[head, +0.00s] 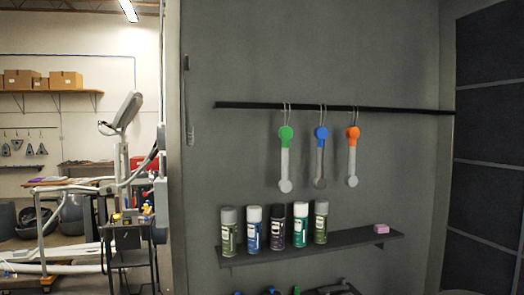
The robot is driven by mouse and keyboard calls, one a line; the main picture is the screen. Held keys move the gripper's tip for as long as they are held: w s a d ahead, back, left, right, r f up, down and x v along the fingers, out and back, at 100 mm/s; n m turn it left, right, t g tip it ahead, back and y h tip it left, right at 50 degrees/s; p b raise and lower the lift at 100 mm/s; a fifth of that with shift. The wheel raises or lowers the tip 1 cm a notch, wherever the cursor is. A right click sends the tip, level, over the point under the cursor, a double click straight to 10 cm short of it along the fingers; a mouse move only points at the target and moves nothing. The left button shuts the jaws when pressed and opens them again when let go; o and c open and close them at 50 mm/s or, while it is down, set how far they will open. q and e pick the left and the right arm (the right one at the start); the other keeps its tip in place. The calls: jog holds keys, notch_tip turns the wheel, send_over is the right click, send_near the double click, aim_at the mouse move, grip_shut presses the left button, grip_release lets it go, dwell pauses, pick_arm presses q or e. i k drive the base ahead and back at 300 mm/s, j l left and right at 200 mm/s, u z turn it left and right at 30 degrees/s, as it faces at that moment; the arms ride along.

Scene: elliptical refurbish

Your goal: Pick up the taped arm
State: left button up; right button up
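Three arm-shaped parts hang by thin wire hooks from a black rail (230,105) on the grey wall in the head view. The left arm (285,160) is light grey with a green upper end. The middle arm (320,160) is grey with a blue upper end. The right arm (352,160) is light grey with an orange upper end. The coloured ends look like covering or tape, but I cannot tell which. All three hang nearly upright and apart from each other. I cannot make out either of my grippers in this view.
A dark shelf (350,242) below the arms holds several spray cans (276,226) and a pink block (381,229). Small blue and green tops and a dark object (340,287) show at the bottom edge, cut off. A cluttered workshop lies beyond the wall edge at left.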

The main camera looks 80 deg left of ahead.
aim_at(321, 133)
jog(key=u, duration=2.25)
jog(key=i+j+u, duration=0.1)
jog(key=i+j, duration=0.2)
jog(key=i+l+u, duration=0.3)
jog(key=i, duration=0.35)
jog(key=i+l+u, duration=0.3)
jog(key=i+l, duration=0.15)
jog(key=i, duration=0.15)
